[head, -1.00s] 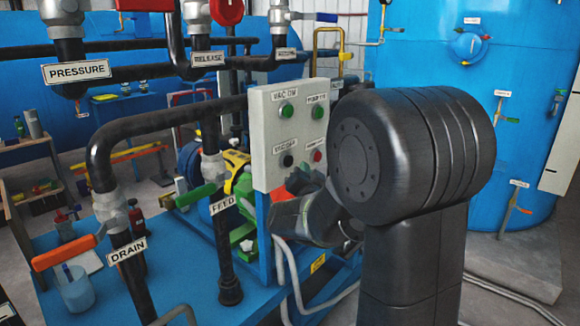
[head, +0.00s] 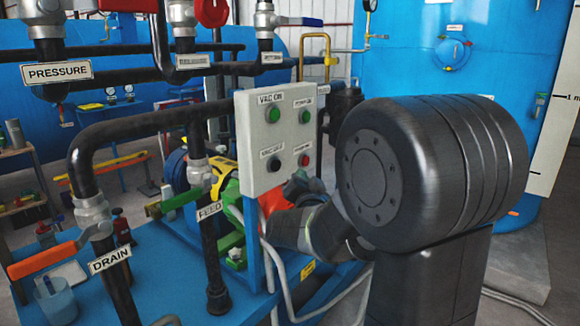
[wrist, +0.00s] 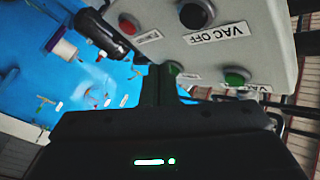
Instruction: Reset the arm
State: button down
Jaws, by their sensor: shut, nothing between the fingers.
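My arm fills the right middle of the head view, with its dark wrist end just beside the lower right of the white control panel (head: 258,172). My gripper (wrist: 158,80) shows in the wrist view as dark fingers closed together, with nothing between them. The panel (wrist: 270,45) is upside down there, close beyond the fingertips. The panel has a green button (head: 273,115) under VAC ON, another green button (head: 305,115), a black button (head: 274,164) and a red button (head: 304,160). In the head view my fingertips cannot be made out clearly, and I cannot tell whether they touch the panel.
Black pipes labelled PRESSURE (head: 57,72), FEED (head: 209,210) and DRAIN (head: 110,255) stand left of the panel. An orange valve handle (head: 42,260) sticks out at the lower left. A big blue tank (head: 420,75) stands behind. Grey floor shows at the lower right.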

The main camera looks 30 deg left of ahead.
jog(key=a+p, duration=0.1)
jog(key=p, duration=0.1)
jog(key=a+p, duration=0.1)
jog(key=p, duration=0.1)
jog(key=shift+w+r, duration=0.15)
jog(key=shift+r, duration=0.1)
jog(key=shift+d+p, duration=0.1)
jog(key=shift+p, duration=0.75)
jog(key=shift+s+d+f+b, duration=0.15)
jog(key=shift+d+b, duration=0.75)
jog(key=shift+d, duration=0.5)
jog(key=shift+s+d+f+b, duration=0.15)
jog(key=shift+d+b, duration=0.75)
jog(key=shift+d, duration=0.5)
jog(key=shift+r, duration=0.1)
